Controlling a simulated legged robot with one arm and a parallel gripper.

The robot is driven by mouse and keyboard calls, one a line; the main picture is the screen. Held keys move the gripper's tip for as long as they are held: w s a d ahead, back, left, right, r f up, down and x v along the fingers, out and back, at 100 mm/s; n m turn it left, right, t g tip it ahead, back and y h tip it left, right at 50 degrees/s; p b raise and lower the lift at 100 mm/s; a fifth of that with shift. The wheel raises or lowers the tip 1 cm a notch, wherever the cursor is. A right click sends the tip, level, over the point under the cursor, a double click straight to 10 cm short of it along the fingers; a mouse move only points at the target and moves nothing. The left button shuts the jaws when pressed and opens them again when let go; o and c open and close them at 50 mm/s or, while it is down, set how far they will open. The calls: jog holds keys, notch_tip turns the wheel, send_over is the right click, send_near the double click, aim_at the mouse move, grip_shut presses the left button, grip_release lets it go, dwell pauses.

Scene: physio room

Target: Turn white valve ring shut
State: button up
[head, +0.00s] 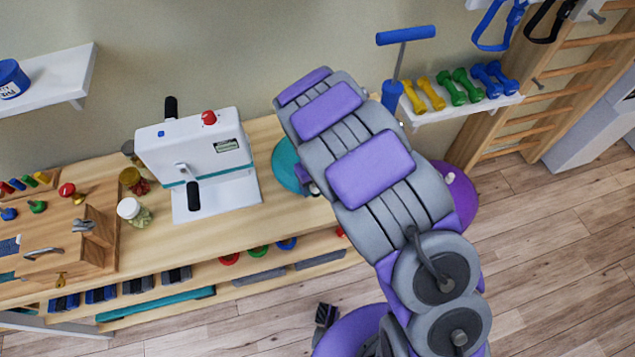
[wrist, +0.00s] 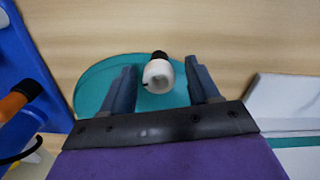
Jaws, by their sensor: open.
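The white valve ring (wrist: 158,75) shows in the wrist view, with a dark part at its far end. It stands in front of a teal round plate (wrist: 92,92). My gripper (wrist: 160,68) is open, with one dark finger on each side of the ring and a visible gap on both sides. Nothing is held. In the head view the teal plate (head: 284,166) is on the wooden bench, partly covered by my arm. My arm hides most of the ring and gripper there.
A white machine with black handles (head: 190,155) stands on the wooden bench left of the teal plate. A small jar (head: 133,212) and a wooden hand-exercise board (head: 70,240) are further left. A dumbbell shelf (head: 460,108) is at the right. An orange-ended item (wrist: 14,104) shows in the wrist view.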

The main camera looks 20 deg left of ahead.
jog(key=shift+w+a, duration=0.1)
jog(key=shift+a, duration=0.6)
jog(key=shift+c, duration=0.2)
jog(key=shift+w+d, duration=0.15)
jog(key=shift+d, duration=0.1)
jog(key=c, duration=0.3)
jog(key=shift+d+r, duration=0.25)
jog(key=shift+d, duration=0.3)
jog(key=c, duration=0.3)
jog(key=shift+d, duration=0.1)
jog(key=shift+c, duration=2.1)
jog(key=shift+a, duration=0.45)
jog(key=shift+d, duration=0.2)
